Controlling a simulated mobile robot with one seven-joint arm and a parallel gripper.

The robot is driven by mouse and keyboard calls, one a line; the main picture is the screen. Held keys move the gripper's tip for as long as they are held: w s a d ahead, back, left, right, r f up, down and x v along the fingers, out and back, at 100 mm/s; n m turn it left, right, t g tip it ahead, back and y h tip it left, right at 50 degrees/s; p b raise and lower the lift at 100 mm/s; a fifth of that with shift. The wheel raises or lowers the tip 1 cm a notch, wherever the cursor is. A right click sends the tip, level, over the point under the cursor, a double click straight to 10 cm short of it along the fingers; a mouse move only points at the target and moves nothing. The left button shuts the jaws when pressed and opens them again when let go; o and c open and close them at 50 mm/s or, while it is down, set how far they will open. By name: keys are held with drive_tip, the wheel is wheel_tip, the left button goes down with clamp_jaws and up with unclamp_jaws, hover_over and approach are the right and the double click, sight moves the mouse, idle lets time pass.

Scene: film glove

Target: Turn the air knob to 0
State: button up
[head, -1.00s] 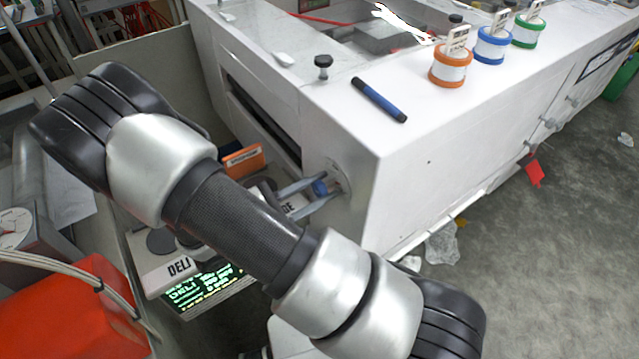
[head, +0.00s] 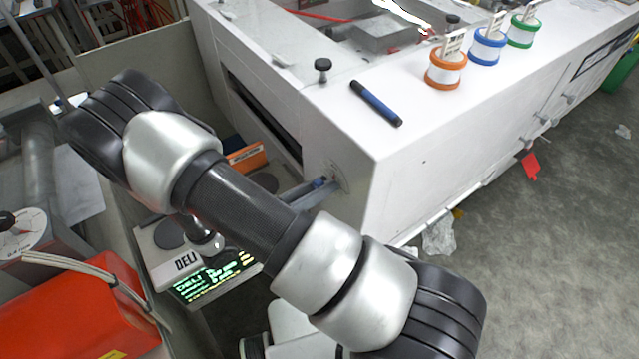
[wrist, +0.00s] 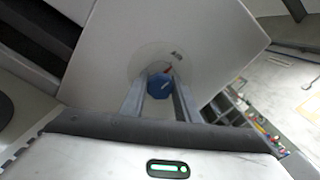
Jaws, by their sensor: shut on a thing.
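The air knob is a small blue knob on the end face of the white machine. It shows in the wrist view (wrist: 160,86) between my fingertips, in front of a round pale dial plate (wrist: 150,62) with a small red mark above the knob. In the head view the knob (head: 319,184) is small and partly hidden by the fingers. My gripper (wrist: 160,92) is shut on the knob, one finger on each side; it also shows in the head view (head: 318,185). The dial's numbers are too small to read.
The white machine (head: 345,130) carries a dark blue marker (head: 375,103) and orange, blue and green rolls on top. A scale with a lit green display (head: 215,278) stands below my arm. A red box (head: 75,310) is at the lower left.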

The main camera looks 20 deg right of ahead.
drive_tip(key=shift+n, duration=0.9)
drive_tip(key=o, duration=1)
drive_tip(key=shift+o, duration=0.2)
drive_tip(key=b+v, duration=0.1)
drive_tip(key=v, duration=1.1)
drive_tip(key=shift+b, duration=0.35)
